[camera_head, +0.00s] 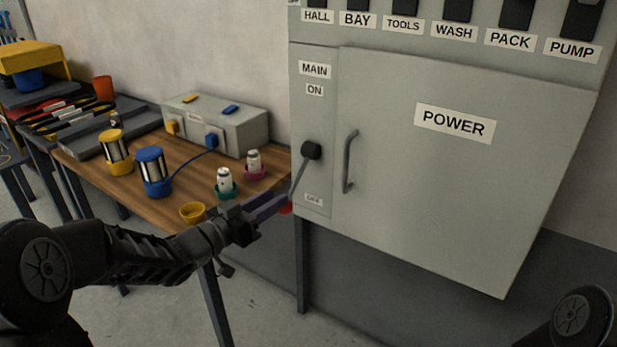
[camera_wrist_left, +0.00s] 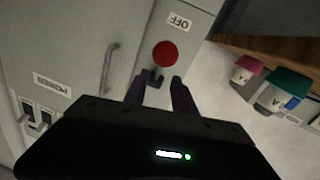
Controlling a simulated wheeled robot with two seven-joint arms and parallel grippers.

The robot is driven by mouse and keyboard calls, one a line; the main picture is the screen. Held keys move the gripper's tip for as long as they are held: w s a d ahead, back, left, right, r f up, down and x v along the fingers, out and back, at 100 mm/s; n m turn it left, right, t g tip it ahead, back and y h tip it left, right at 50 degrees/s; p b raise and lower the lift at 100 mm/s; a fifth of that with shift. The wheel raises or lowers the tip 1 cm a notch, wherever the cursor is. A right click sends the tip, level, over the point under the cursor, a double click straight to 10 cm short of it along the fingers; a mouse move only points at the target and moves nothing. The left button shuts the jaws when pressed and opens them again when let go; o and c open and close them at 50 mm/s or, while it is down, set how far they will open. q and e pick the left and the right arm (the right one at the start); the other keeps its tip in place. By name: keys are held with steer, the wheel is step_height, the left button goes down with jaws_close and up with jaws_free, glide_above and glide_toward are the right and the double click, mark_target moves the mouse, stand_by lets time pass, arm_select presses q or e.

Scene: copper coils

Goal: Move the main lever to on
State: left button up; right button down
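The main lever (camera_head: 301,172) is on the narrow left panel of the grey power cabinet. Its black pivot is between the ON label (camera_head: 314,90) and the OFF label (camera_head: 313,201), and its arm slants down towards OFF. Its red knob (camera_head: 286,209) is partly hidden by my left gripper (camera_head: 272,205). In the left wrist view, the red knob (camera_wrist_left: 165,53) shows just beyond the tips of my open left gripper (camera_wrist_left: 157,88), with a visible gap between the fingers. Whether they touch the knob, I cannot tell. My right gripper is out of view.
The cabinet door (camera_head: 440,185) has a protruding handle (camera_head: 348,162) right of the lever. A yellow ring cup (camera_head: 192,212) is near my left arm.

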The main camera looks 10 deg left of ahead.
mark_target(294, 183)
arm_select(q)
steer(key=shift+w, duration=0.1)
stand_by(0.3)
steer(key=x, duration=0.7)
steer(key=shift+w+d, duration=0.2)
steer(key=shift+w, duration=0.1)
jaws_close()
stand_by(1.2)
